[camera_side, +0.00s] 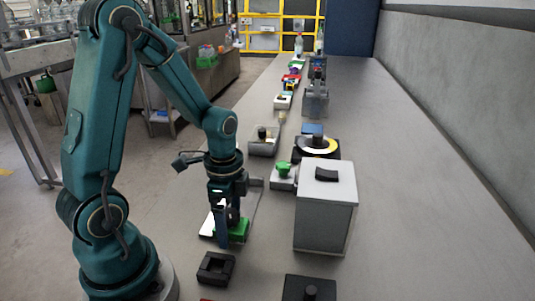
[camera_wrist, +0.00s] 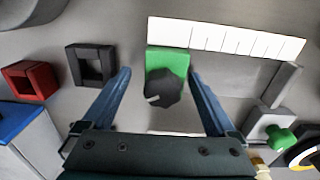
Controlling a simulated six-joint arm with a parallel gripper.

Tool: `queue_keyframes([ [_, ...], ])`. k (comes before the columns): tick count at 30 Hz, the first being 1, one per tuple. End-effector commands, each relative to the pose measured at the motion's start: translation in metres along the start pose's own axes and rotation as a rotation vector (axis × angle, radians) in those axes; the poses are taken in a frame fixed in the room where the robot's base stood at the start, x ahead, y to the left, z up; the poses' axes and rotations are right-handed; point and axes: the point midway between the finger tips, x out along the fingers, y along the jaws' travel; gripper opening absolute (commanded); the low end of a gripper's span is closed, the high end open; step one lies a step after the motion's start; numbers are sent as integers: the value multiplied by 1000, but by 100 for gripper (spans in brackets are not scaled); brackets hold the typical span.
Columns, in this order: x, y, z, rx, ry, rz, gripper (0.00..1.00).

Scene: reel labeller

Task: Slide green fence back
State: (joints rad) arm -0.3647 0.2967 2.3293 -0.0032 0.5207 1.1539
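The green fence (camera_wrist: 166,60) is a small green block with a dark knob (camera_wrist: 162,88) on it. In the wrist view it sits at the top middle, against a white scale strip (camera_wrist: 230,38) with tick marks. My gripper (camera_wrist: 159,72) is open, its two blue fingers spread on either side of the knob with gaps visible. In the side view my gripper (camera_side: 231,232) points down at the green fence (camera_side: 240,228), which is partly hidden behind a finger. Whether a finger touches the fence cannot be told.
A grey box (camera_side: 325,215) with a black handle stands to the right. A green knob (camera_side: 284,168) on a grey block is behind it. A black square frame (camera_side: 215,268) lies in front. A red square piece (camera_wrist: 28,80) shows in the wrist view. The bench's right side is clear.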

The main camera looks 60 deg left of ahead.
Motion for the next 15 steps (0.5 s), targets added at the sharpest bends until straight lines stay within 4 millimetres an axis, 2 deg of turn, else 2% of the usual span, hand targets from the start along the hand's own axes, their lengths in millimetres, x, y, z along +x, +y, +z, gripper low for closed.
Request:
queue_keyframes([
  [7,-7,-2,0,-1,2,-5,92],
  [15,-39,-2,-1,0,3,-7,92],
])
